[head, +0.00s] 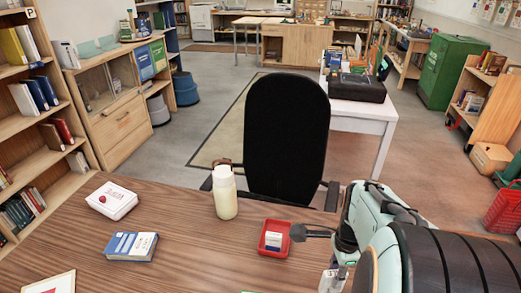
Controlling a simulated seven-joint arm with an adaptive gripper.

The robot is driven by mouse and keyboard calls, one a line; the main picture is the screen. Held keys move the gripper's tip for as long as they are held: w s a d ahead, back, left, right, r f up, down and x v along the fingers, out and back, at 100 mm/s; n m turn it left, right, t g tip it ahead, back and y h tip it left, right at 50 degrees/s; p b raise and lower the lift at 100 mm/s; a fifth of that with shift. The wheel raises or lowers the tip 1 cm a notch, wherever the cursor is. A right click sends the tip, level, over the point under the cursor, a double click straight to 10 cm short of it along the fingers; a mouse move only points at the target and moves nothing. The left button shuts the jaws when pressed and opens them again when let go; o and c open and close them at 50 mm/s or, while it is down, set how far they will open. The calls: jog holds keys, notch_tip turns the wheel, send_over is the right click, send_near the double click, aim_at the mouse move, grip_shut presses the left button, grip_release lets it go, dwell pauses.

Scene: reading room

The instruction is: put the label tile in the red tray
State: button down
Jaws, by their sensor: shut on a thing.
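The red tray (262,251) is small and square and lies on the wooden table, right of the white bottle. A small white and blue block (273,240) sits inside it. My gripper (332,281) is at the bottom edge of the head view, to the right of and nearer than the tray, apart from it. It is shut on a small pale piece that seems to be the label tile. Its fingertips are cut off by the frame, so the held piece is mostly hidden.
A dark round-ended object (299,232) lies between tray and arm. A black chair (286,135) is behind. The table's middle is clear.

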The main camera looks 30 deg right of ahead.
jog(key=s+d+f+m, duration=0.1)
jog(key=s+d+m, duration=0.3)
jog(key=s+d, duration=0.8)
jog(key=shift+w+d+f, duration=0.3)
jog(key=shift+d+f, duration=1.9)
jog(key=shift+d, duration=0.05)
jog(key=shift+w+d+f, duration=0.35)
jog(key=shift+d+f, duration=1.85)
jog(key=shift+d, duration=0.05)
jog(key=shift+w+d+f, duration=0.3)
jog(key=shift+d+f, duration=1.9)
jog(key=shift+d, duration=0.05)
jog(key=shift+f, duration=0.1)
jog(key=c, duration=1)
grip_release()
jog(key=shift+c, duration=0.2)
